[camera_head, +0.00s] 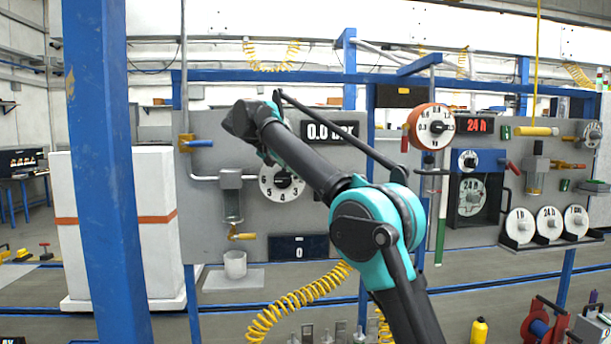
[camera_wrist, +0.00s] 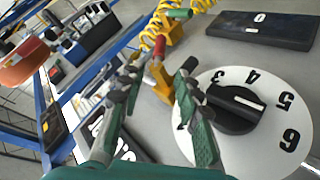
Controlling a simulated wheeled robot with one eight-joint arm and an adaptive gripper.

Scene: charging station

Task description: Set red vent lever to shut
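A red lever handle (camera_wrist: 158,45) on a yellow valve body (camera_wrist: 160,82) shows in the wrist view, beside the white numbered dial (camera_wrist: 255,130) with its black knob (camera_wrist: 236,107). My gripper (camera_wrist: 160,70) is open, with its green-and-black fingers spread. The red lever and valve appear between the fingertips in the picture. I cannot tell whether either finger touches them. In the head view the dial (camera_head: 268,190) is partly covered by my arm. This lever is not visible there, and the gripper's fingers cannot be made out.
A black display reading 0 (camera_wrist: 262,30) and a green-handled yellow valve (camera_wrist: 174,32) are near the lever. A blue post (camera_head: 105,180) stands at the left. An orange gauge (camera_head: 431,127) hangs to the right. A yellow coiled hose (camera_head: 290,305) runs below my arm.

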